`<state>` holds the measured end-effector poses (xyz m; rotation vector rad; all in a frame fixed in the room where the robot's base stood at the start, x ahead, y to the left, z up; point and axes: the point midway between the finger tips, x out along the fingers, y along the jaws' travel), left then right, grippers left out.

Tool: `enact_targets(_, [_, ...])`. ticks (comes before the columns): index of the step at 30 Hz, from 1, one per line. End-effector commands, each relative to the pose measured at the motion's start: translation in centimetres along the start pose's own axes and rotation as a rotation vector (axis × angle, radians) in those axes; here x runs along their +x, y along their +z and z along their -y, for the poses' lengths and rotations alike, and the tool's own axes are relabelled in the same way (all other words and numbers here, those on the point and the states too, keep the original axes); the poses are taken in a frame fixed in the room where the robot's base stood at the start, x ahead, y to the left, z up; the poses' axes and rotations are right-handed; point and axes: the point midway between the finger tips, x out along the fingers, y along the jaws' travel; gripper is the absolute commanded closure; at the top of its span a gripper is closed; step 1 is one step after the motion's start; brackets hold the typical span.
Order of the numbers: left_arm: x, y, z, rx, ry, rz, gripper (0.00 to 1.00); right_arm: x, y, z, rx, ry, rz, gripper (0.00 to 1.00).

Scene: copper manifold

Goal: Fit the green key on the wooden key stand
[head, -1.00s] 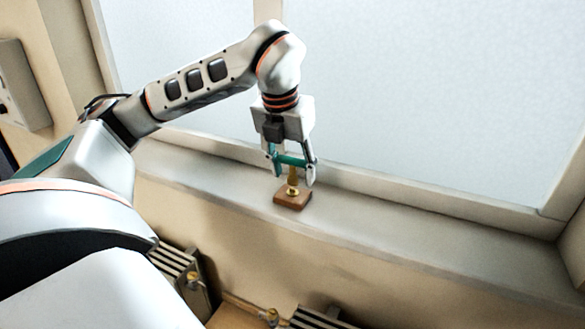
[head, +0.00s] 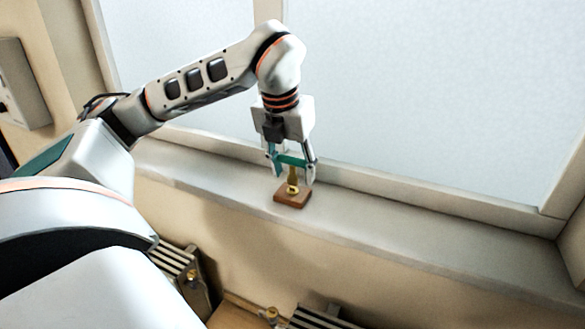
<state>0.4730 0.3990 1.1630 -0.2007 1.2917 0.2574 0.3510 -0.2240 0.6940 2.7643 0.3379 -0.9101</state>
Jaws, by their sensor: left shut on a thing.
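The green key (head: 292,160) is a short green bar held crosswise between the fingers of my left gripper (head: 292,172). My left gripper is shut on it and points down at the window sill. The wooden key stand (head: 292,200) is a small brown block on the sill with a brass post (head: 293,183) standing up from it. The key is directly over the post, at its top. I cannot tell whether the key is seated on the post or just above it. My right gripper is not in view.
The window sill (head: 400,235) is bare to the right of the stand. The window frame (head: 430,192) rises close behind it. Below the sill are grey radiators (head: 178,262) with brass fittings (head: 271,314). A grey box (head: 22,85) is on the left wall.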

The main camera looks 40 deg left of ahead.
Motion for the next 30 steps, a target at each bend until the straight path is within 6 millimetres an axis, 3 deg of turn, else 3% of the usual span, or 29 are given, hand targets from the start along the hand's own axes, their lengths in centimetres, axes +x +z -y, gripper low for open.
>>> enact_targets(30, [1.3, -0.3, 0.0, 0.001, 0.0, 0.001, 0.83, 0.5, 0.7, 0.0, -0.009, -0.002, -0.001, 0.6])
